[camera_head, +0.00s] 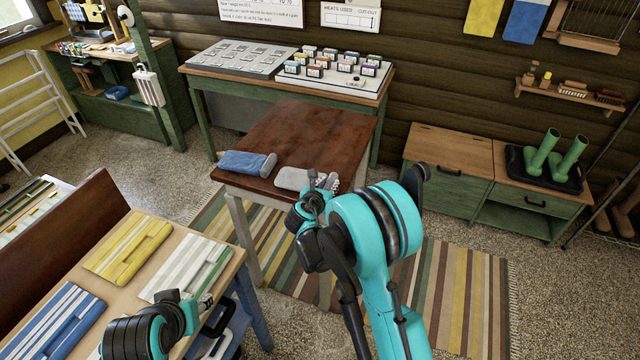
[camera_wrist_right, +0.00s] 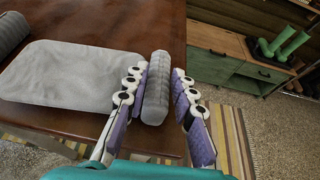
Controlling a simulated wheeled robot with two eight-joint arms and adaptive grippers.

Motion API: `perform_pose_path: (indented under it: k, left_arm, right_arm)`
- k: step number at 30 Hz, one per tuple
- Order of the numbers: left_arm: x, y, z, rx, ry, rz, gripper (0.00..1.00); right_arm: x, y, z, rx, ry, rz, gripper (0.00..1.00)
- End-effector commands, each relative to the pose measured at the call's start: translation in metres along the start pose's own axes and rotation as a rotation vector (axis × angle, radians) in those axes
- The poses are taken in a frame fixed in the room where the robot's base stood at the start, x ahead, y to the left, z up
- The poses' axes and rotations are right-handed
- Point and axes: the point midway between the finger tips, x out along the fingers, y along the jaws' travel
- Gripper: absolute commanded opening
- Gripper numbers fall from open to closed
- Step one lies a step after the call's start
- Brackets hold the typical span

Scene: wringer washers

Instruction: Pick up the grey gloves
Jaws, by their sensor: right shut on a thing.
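The grey gloves (camera_head: 297,178) lie at the front edge of the brown wooden table (camera_head: 322,132). In the right wrist view the gloves (camera_wrist_right: 70,78) show as a flat grey body with a thick ribbed roll at the right end. My right gripper (camera_head: 323,181) is at that end, and in the wrist view its fingers (camera_wrist_right: 160,80) stand on both sides of the roll, shut on it. The gloves still appear to lie on the tabletop. My left gripper (camera_head: 192,304) is low at the left, over the near table; its fingers are too unclear to tell their state.
A blue rolled pair (camera_head: 245,163) lies left of the gloves on the same table. The near table (camera_head: 135,226) holds yellow, white-green and blue striped pieces. A low green cabinet (camera_head: 448,180) with green boots (camera_head: 556,155) stands at right. Striped rug (camera_head: 455,290) lies below.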

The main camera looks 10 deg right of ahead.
Motion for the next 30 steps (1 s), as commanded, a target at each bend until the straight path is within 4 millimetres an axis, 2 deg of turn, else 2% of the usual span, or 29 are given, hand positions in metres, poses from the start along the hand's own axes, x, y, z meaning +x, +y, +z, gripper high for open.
perform_pose_path:
  k: [5,9,21,25,30]
  left_arm:
    - [-0.007,0.000,-0.005,0.000,0.000,0.000,0.40]
    - [-0.018,0.000,-0.013,0.000,0.000,0.000,0.40]
    - [-0.039,0.000,-0.028,0.000,0.000,0.000,0.40]
    - [-0.043,0.000,-0.030,0.000,0.000,0.000,0.40]
    - [-0.044,0.000,-0.032,0.000,0.000,0.000,0.40]
  right_arm:
    - [-0.007,0.000,0.016,0.000,0.000,0.000,0.00]
    - [-0.017,0.000,0.040,0.000,-0.001,0.000,0.00]
    - [0.036,-0.043,0.118,0.001,-0.001,-0.003,0.00]
    - [0.047,-0.051,0.132,0.001,-0.001,-0.001,0.00]
    - [0.053,-0.055,0.140,0.001,0.000,0.000,0.00]
